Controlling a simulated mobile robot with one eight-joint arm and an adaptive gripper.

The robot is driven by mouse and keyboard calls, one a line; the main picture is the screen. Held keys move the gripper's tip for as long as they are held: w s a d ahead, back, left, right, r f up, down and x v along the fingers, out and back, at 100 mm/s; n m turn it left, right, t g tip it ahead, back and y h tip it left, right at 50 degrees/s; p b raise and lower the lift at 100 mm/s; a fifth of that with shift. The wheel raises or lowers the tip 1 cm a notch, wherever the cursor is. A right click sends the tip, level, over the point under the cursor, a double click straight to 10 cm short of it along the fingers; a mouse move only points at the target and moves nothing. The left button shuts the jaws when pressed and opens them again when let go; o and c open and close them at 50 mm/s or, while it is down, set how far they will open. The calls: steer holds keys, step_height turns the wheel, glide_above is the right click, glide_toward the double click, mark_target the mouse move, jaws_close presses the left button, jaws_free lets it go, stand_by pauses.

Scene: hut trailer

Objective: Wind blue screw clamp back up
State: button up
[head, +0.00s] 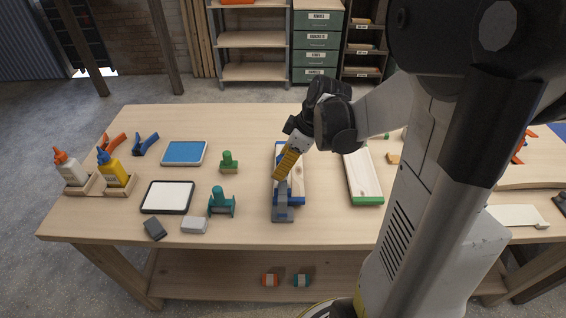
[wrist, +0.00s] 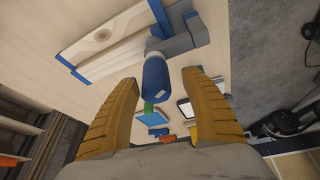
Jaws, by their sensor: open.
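The blue screw clamp (head: 283,212) stands at the front end of a pale wooden board with blue ends (head: 295,183), near the front of the workbench. In the wrist view its grey body (wrist: 182,42) sits by the board's blue end and its blue cylindrical handle (wrist: 156,82) points toward me. My gripper (head: 285,172) reaches down over the clamp. In the wrist view its two yellow fingers (wrist: 160,88) are open, one on each side of the handle, with gaps visible. In the head view the fingers hide the handle's upper part.
A green-ended board (head: 362,178) lies to the right. A grey block (head: 194,225) lies near the front edge.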

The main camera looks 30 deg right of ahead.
steer(key=shift+r, duration=0.1)
steer(key=v, duration=1.2)
